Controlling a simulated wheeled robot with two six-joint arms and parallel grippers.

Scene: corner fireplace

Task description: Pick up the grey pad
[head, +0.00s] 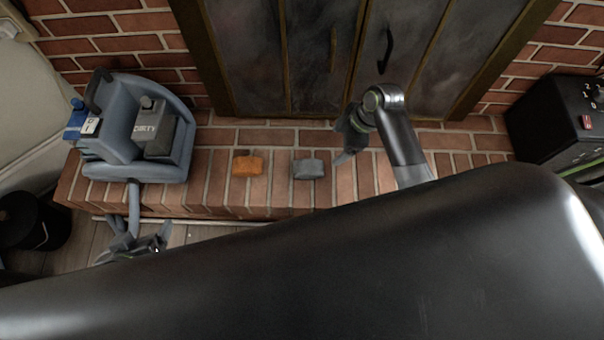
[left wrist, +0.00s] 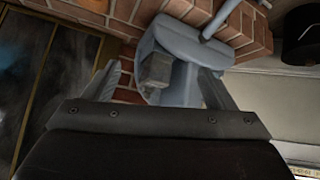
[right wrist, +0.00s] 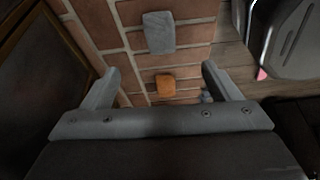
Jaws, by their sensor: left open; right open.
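The grey pad (head: 308,169) lies flat on the brick hearth (head: 215,185), to the right of an orange pad (head: 247,166). In the right wrist view the grey pad (right wrist: 159,33) is near the top, beyond the orange pad (right wrist: 165,84). My right gripper (head: 345,135) is open and empty, above and to the right of the grey pad in the head view. My left gripper (head: 141,238) is open and empty by the hearth's front edge, below the blue-grey machine. The left wrist view does not show the grey pad.
Dark fireplace doors (head: 300,60) rise behind the pads. A black box (head: 560,120) is at the right, a black bucket (head: 30,220) at the left. The hearth around the pads is clear.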

